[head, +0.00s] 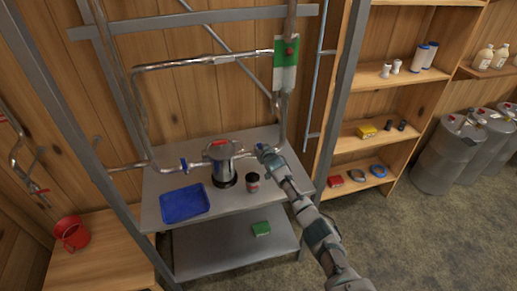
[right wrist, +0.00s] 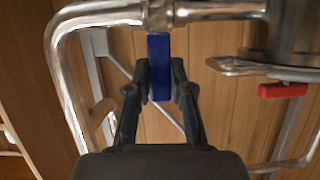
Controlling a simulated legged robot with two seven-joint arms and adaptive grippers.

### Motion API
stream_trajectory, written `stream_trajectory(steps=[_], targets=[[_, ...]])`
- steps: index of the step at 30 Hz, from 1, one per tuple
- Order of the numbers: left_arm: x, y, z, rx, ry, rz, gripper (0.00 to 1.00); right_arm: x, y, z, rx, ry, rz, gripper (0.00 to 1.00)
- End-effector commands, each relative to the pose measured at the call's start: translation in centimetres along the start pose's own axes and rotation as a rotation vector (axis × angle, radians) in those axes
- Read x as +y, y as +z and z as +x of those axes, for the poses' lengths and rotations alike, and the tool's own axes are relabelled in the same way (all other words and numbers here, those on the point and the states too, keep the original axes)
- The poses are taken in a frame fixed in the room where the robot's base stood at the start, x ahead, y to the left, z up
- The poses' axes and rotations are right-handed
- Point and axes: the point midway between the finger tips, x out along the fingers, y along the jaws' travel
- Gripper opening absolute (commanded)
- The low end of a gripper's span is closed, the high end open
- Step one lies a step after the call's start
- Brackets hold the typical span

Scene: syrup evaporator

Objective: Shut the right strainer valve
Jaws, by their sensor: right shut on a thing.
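The strainer (head: 221,170) is a steel pot with a red handle on top, set in the pipe line over a grey metal table. Its red handle (right wrist: 283,90) also shows in the right wrist view. The right strainer valve has a blue lever (right wrist: 159,65) that stands crosswise to its steel pipe (right wrist: 215,10). My right gripper (head: 264,153) is at this valve, just right of the strainer. Its fingers (right wrist: 160,82) are shut on the blue lever, one on each side. In the head view the gripper mostly hides the lever. The left valve's blue lever (head: 184,164) is left of the strainer. My left gripper is not in view.
A blue tray (head: 185,203) and a dark jar (head: 252,183) are on the table (head: 222,212). A green box (head: 261,229) lies on the lower shelf. Pipes and grey posts frame the workspace. A wooden shelf unit (head: 355,155) stands at right; a red bucket (head: 72,233) is at left.

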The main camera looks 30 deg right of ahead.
Motion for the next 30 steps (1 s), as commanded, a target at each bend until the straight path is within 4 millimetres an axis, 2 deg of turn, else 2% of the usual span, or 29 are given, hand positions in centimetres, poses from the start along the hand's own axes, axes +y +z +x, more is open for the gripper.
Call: stream_trajectory(steps=[1,5,17,18,21,30], targets=[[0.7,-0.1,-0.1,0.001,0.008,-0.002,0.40,0.1,1.2,0.1,-0.023,0.009,-0.013,0.00],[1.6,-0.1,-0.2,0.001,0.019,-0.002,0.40,0.3,1.3,0.2,-0.024,0.018,-0.032,0.00],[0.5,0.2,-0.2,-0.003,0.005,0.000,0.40,0.2,1.3,0.2,-0.024,0.019,-0.038,0.00],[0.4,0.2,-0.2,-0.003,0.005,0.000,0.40,0.3,1.3,0.2,-0.024,0.019,-0.038,0.24],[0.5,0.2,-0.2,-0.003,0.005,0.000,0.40,0.3,1.2,0.2,-0.022,0.020,-0.038,0.48],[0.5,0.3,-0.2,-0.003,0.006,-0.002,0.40,0.4,0.5,-0.1,-0.009,0.020,-0.036,0.48]])
